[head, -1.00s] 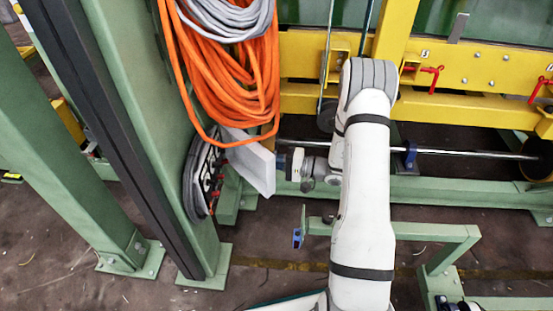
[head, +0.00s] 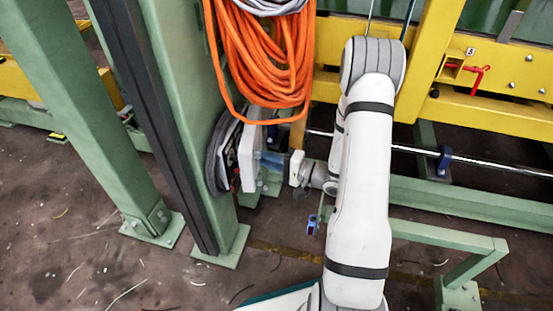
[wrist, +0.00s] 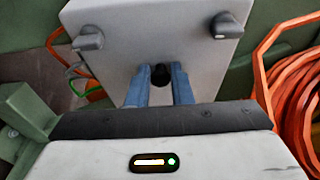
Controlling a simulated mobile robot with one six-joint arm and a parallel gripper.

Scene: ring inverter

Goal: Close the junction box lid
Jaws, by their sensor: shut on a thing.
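The junction box is on the green post, and its dark round-edged body (head: 221,155) shows behind the lid in the head view. The pale grey lid (head: 247,157) stands nearly parallel to the box front. In the wrist view the lid (wrist: 155,35) fills the middle, with grey turn-latches at its upper left (wrist: 88,38) and upper right (wrist: 228,27). My gripper (head: 268,160) is at the lid's outer face. Its blue fingers (wrist: 160,88) are shut on a small black knob (wrist: 160,72) on the lid. Grey and green wires (wrist: 82,82) show beyond the lid's left edge.
An orange cable coil (head: 262,55) hangs just above the box and lid; it also shows at right in the wrist view (wrist: 290,95). A green post (head: 190,110) stands left. A low green frame (head: 440,238) is at right.

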